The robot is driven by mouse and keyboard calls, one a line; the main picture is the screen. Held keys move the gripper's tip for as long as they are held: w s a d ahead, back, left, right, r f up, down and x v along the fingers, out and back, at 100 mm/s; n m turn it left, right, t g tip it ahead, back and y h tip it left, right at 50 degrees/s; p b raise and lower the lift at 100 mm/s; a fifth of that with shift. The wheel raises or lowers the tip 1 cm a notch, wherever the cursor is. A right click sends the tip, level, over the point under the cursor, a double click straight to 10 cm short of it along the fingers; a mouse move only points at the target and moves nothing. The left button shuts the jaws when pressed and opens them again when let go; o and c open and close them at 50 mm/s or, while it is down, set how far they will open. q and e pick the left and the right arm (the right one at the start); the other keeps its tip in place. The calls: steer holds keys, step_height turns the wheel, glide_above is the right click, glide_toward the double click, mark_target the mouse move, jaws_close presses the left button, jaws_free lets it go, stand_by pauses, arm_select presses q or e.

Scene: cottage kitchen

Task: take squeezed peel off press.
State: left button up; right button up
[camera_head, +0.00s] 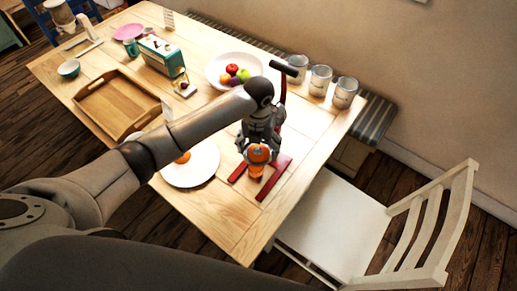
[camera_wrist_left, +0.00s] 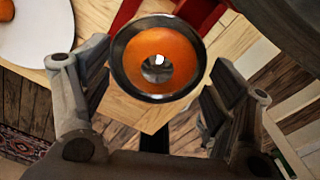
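The press (camera_head: 275,178) has a red frame and stands near the table's right front edge, with its dark handle (camera_head: 283,68) up behind my left arm. An orange squeezed peel (camera_head: 257,153) shows at the press, below my left gripper (camera_head: 260,137). In the left wrist view, the peel (camera_wrist_left: 146,48) sits in a round dark metal cup (camera_wrist_left: 118,72), with a shiny metal part at its middle. My left gripper is open, one finger on each side of the cup, with gaps visible. My right gripper is not in view.
A white plate (camera_head: 195,174) with an orange piece (camera_head: 183,158) lies left of the press. A white chair (camera_head: 335,225) is at the right.

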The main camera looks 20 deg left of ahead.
arm_select(q)
steer(key=c, duration=0.7)
steer(key=shift+o, duration=0.2)
steer(key=shift+r, duration=0.15)
